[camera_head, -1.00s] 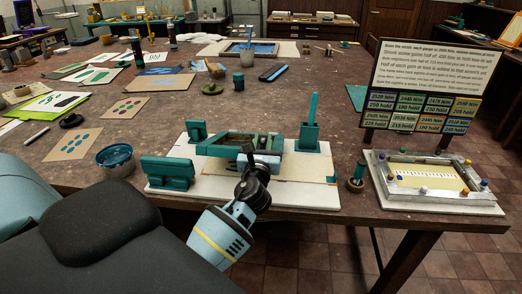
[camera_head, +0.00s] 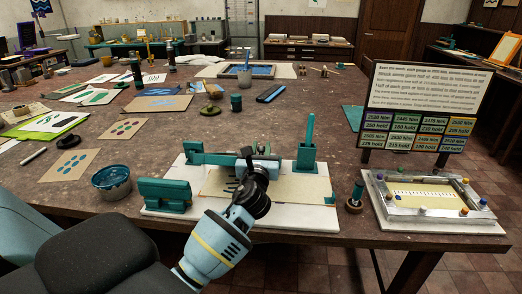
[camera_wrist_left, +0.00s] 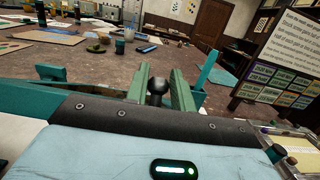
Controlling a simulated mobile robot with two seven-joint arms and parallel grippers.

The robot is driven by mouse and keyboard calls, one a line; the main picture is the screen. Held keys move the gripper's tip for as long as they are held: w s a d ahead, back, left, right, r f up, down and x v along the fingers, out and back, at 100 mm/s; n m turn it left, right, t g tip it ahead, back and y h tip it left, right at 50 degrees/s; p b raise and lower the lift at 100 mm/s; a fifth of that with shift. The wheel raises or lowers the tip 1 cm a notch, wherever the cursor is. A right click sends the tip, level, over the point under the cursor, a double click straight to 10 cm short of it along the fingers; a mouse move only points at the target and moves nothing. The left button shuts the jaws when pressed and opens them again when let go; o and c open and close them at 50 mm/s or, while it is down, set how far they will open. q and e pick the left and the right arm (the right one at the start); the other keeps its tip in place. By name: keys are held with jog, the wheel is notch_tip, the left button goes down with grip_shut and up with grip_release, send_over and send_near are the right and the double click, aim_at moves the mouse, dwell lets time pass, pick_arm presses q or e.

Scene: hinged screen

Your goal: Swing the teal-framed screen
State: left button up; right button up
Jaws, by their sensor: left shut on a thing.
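The teal-framed screen (camera_head: 209,158) is seen nearly edge-on, as a teal bar across the back of its white base board (camera_head: 290,222). A cream sheet (camera_head: 300,187) with dark marks lies uncovered on the board in front of it. My left gripper (camera_head: 256,158) is at the right part of the screen's front edge, partly hidden by my own wrist. In the left wrist view, its green fingers (camera_wrist_left: 160,78) are closed around a dark round knob (camera_wrist_left: 158,87), with the teal frame (camera_wrist_left: 112,87) just behind. My right gripper is not in view.
A teal block (camera_head: 164,194) and a teal holder with an upright handle (camera_head: 308,155) flank the sheet. A blue bowl (camera_head: 111,181) stands left. A small pot (camera_head: 355,200), a silver frame (camera_head: 425,203) and a sign board (camera_head: 427,105) are right.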

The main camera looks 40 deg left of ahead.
pick_arm(q)
jog(key=shift+w+a+r, duration=0.45)
jog(key=shift+w+r, duration=0.3)
jog(key=shift+r, duration=0.15)
jog(key=shift+w+a+r, duration=0.45)
jog(key=shift+w+r, duration=0.35)
jog(key=shift+r, duration=0.15)
jog(key=shift+w+a+r, duration=0.45)
jog(key=shift+w+r, duration=0.3)
jog(key=shift+r, duration=0.15)
jog(key=shift+w+a+r, duration=0.15)
jog(key=shift+w+r, duration=0.1)
jog(key=shift+w, duration=0.05)
grip_shut()
jog(key=shift+f, duration=0.15)
jog(key=shift+w+a, duration=0.1)
jog(key=shift+w+a+r, duration=0.3)
jog(key=shift+w+r, duration=0.25)
jog(key=shift+r, duration=0.05)
jog(key=shift+c, duration=0.9)
grip_release()
jog(key=shift+w, duration=0.15)
jog(key=o, duration=0.5)
jog(key=shift+a, duration=0.1)
jog(key=shift+c, duration=0.2)
